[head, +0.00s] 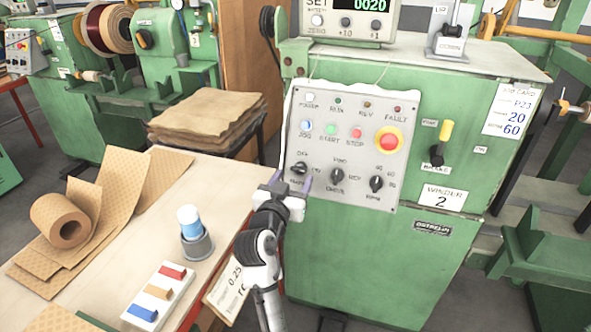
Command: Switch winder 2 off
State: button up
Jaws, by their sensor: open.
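Winder 2 is a green machine (350,240) with a "WINDER 2" plate (442,198) on its front. Its grey control panel (372,122) carries a black rotary switch (299,168) at the lower left, with "OFF" marked above it. The switch handle seems to lie sideways, but its exact position is hard to read. My gripper (291,181) is open, its two purple fingers apart just below the switch. I cannot tell whether they touch the panel. The power lamp (310,98) looks pale; whether it is lit is unclear.
The panel also has a green start button (331,129), a red stop button (356,133), a red emergency stop (389,141) and black knobs (337,174) (376,184). A brake lever (440,145) stands at right. A workbench (120,255) lies left.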

aim_at(298, 170)
jog(key=shift+x, duration=1.5)
jog(key=shift+p, duration=0.3)
jog(key=c, duration=1)
